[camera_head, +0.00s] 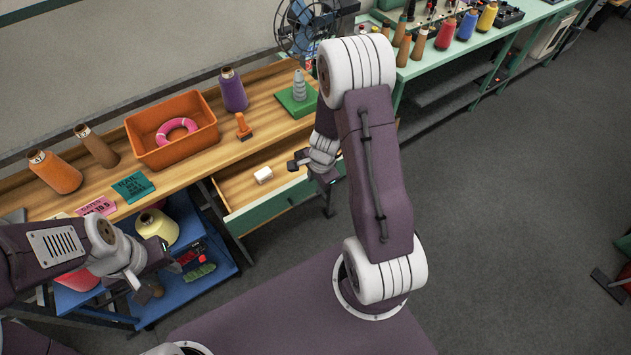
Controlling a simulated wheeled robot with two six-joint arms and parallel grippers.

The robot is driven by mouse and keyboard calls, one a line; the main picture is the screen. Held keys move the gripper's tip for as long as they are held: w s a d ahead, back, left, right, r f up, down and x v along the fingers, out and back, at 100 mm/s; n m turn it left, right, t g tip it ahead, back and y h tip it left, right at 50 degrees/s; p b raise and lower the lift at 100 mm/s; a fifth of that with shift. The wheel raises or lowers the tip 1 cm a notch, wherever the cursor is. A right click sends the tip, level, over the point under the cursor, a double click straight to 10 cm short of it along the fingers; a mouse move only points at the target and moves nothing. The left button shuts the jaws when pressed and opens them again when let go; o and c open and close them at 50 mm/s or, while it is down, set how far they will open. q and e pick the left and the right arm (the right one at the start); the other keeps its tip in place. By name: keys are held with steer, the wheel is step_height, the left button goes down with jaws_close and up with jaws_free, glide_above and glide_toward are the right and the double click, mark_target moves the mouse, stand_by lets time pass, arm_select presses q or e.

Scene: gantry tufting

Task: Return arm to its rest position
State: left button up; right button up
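My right arm rises through the middle of the view and bends down to my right gripper (311,172). This gripper hangs over the right part of the pulled-out drawer (240,192). Its dark fingers look spread apart, with nothing seen between them. My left arm comes in from the left edge. Its gripper (146,277) is low in the view, in front of the blue shelf cart. Its fingertips are too dark and small to show whether they are open or shut.
The wooden bench (185,173) carries an orange bin (172,132) with a pink ring, several yarn cones and a green base with a grey stacked cone (299,88). A blue cart (212,262) stands below. Grey floor at right is mostly clear.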

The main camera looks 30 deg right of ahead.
steer(key=shift+f, duration=0.15)
steer(key=w+a+b, duration=0.1)
steer(key=b, duration=0.1)
steer(key=w+a+n+t+b, duration=0.1)
steer(key=w+b, duration=0.1)
steer(key=b, duration=0.1)
steer(key=shift+a+f, duration=0.2)
steer(key=s+a+r+n+b, duration=0.1)
steer(key=s+a+n+b, duration=0.55)
steer(key=n+b, duration=0.2)
steer(key=s+d+n+g+p, duration=0.1)
steer(key=s+n+g+p, duration=0.1)
steer(key=s+n, duration=0.5)
steer(key=shift+s+d, duration=0.1)
